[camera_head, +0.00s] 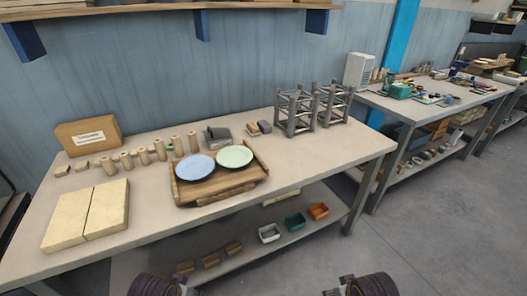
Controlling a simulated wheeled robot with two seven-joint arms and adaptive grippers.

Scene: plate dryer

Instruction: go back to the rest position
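My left gripper or wrist (160,285) shows at the bottom edge, left of centre, as a dark ribbed part. My right one (368,285) shows at the bottom edge, right of centre. Both are cut off by the frame, and their fingers cannot be made out. Both are in front of the workbench and apart from the things on it. A blue plate (195,167) and a pale green plate (234,156) lie side by side on a wooden tray (222,187). Two grey rack frames (295,110) stand upright and empty at the right back of the bench.
The workbench (300,163) has a cardboard box (88,136), several wooden cylinders (143,157) and two tan boards (87,215) on its left. A lower shelf (190,252) holds small bins (294,221). A second bench (432,108) stands at right. The floor (440,230) at right is clear.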

